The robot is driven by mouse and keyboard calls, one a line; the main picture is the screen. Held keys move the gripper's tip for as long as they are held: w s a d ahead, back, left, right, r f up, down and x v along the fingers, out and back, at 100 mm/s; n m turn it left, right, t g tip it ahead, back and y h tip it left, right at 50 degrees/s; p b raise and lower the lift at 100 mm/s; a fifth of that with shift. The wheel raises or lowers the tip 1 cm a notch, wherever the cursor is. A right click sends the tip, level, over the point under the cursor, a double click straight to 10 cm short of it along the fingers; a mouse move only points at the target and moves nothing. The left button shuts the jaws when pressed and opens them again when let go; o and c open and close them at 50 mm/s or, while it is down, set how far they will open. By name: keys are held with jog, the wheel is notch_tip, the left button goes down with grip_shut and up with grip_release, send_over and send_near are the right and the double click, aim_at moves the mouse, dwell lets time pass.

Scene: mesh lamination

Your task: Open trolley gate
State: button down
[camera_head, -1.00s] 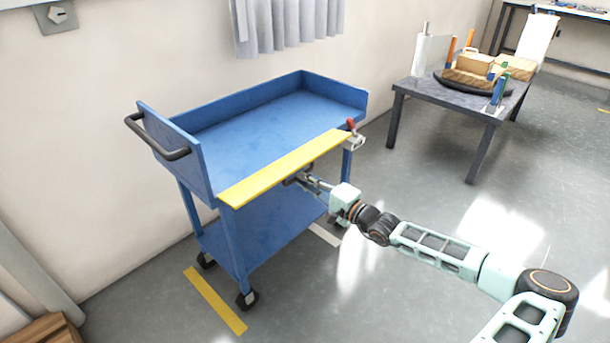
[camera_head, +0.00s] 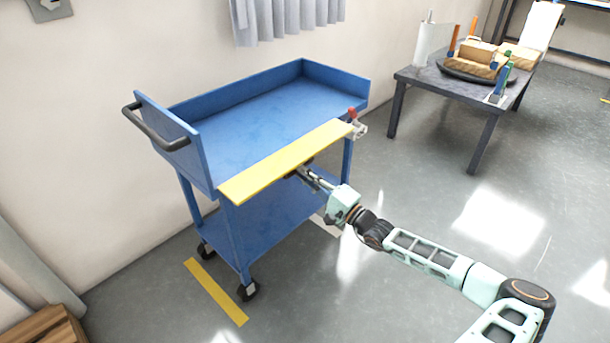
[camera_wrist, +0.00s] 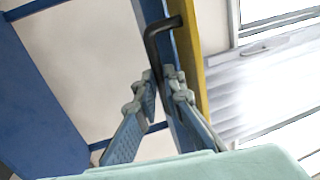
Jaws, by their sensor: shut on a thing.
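The blue trolley (camera_head: 250,122) stands along the wall, with a raised rim on its top tray and a lower shelf. Its gate shows as a long yellow-faced strip (camera_head: 285,163) along the front edge of the top tray. The wrist view shows the gate's yellow strip (camera_wrist: 190,55) beside a blue panel. My gripper (camera_head: 300,172) is at the front of the gate, just below the yellow strip. In the wrist view my gripper (camera_wrist: 164,92) is shut on a bent black handle (camera_wrist: 156,45). The handle is mostly hidden in the head view.
A red-tipped latch (camera_head: 353,116) sits at the gate's right end. A black push handle (camera_head: 155,133) is at the trolley's left end. A dark table (camera_head: 420,81) with boxes stands at the back right. The grey floor (camera_head: 410,190) between is clear.

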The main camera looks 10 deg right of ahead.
jog(key=c, duration=2)
grip_release()
jog(key=shift+a+r, duration=0.1)
jog(key=shift+r, duration=0.15)
jog(key=shift+f, duration=0.1)
jog(key=v, duration=1.2)
